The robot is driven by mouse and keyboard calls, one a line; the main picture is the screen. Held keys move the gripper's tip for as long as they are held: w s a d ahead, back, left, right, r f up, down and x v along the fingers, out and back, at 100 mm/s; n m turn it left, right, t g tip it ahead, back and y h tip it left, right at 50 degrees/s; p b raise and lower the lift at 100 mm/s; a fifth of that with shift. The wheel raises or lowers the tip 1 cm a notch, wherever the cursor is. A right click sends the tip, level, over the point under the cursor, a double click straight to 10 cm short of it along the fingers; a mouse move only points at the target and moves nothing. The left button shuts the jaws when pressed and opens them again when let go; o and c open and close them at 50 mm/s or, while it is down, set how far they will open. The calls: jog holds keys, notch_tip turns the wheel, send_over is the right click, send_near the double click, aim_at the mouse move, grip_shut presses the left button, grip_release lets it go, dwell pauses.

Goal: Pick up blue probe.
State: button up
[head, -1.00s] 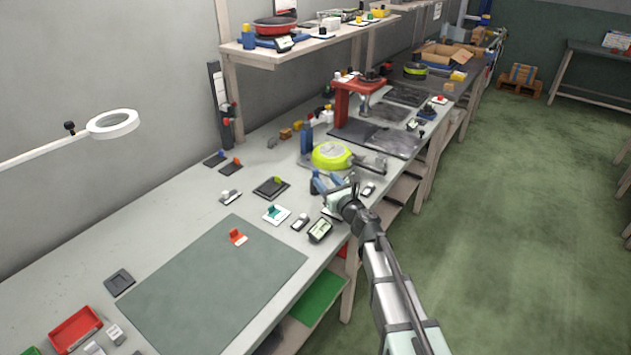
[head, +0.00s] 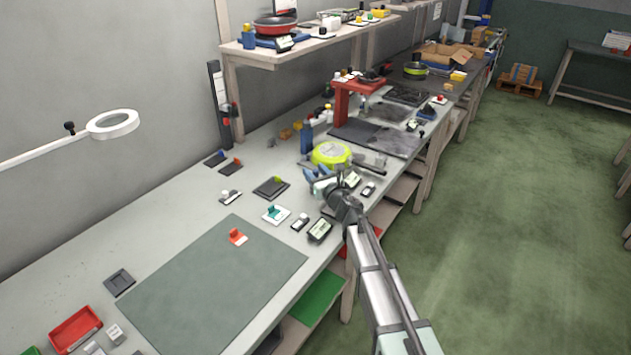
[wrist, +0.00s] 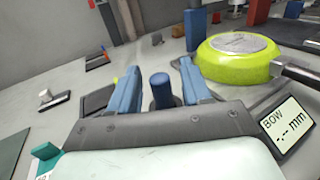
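The blue probe (wrist: 161,90) shows in the wrist view as an upright dark blue cylinder with a rounded top. My gripper (wrist: 158,68) is open, with one light blue finger on each side of the probe and a visible gap to both. The probe's lower part is hidden behind the gripper body. In the head view my gripper (head: 317,174) is low over the bench, just in front of the yellow-green pan; I cannot make out the probe there.
The upturned yellow-green pan (wrist: 237,58) is close on the right, its handle pointing right. A display reading "BOW -.-- mm" (wrist: 286,124) is right of my gripper. A taller blue object (wrist: 192,28) stands behind. A dark pad (head: 271,187) and teal-tabbed card (head: 276,214) lie left.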

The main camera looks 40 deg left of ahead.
grip_shut()
dwell(0.3)
